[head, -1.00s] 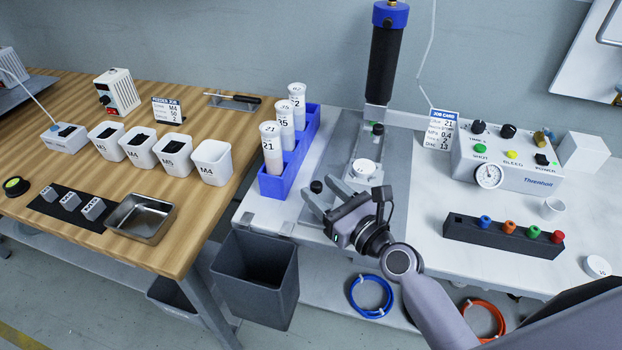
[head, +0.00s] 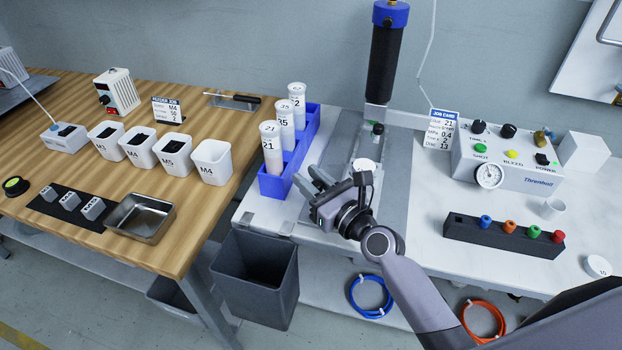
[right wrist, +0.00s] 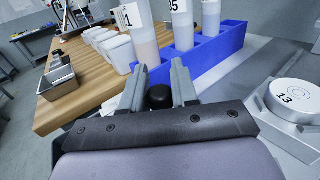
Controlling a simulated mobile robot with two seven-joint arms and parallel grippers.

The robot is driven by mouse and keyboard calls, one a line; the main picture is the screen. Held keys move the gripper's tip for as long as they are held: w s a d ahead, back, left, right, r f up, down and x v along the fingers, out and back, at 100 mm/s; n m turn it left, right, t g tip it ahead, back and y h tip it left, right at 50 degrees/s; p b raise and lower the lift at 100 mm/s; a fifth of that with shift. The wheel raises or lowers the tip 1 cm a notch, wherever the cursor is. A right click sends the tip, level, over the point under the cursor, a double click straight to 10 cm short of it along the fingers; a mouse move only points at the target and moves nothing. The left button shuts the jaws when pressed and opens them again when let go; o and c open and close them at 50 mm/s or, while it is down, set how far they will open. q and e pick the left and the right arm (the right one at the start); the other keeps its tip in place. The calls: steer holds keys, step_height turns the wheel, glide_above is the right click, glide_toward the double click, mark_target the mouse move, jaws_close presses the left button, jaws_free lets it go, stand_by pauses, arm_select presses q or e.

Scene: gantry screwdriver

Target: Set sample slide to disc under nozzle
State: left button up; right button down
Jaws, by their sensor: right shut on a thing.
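My right gripper (head: 310,178) is over the front left of the slide fixture. In the right wrist view its two fingers (right wrist: 159,78) are shut on a round black knob (right wrist: 160,97). In the head view the gripper hides this knob. A white disc (head: 364,165) sits on the fixture to the right of the gripper; in the right wrist view it reads 13 (right wrist: 293,98). The black dispenser barrel with a blue cap (head: 384,60) stands upright behind the disc. Its tip is hard to make out. My left gripper is not in view.
A blue rack (head: 278,185) with labelled cartridges stands close left of the gripper. A job card (head: 440,130) and a control box (head: 515,160) stand to the right. A dark holder with coloured tips (head: 500,236) lies in front of the box. A grey bin (head: 255,275) hangs below.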

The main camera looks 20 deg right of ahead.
steer(key=w+d+b, duration=0.1)
steer(key=w, duration=0.2)
steer(key=w+d+b, duration=0.1)
steer(key=w+d, duration=0.1)
steer(key=w+d+b, duration=0.1)
steer(key=w+d, duration=0.1)
steer(key=w, duration=0.1)
steer(key=shift+w+d, duration=0.15)
steer(key=shift+w, duration=0.15)
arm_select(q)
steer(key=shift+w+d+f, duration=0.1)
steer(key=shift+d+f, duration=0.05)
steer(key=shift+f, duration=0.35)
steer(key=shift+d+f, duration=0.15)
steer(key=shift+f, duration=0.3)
arm_select(e)
steer(key=c, duration=0.9)
jaws_free()
steer(key=shift+c, duration=0.2)
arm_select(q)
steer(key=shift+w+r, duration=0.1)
arm_select(e)
steer(key=shift+s, duration=0.15)
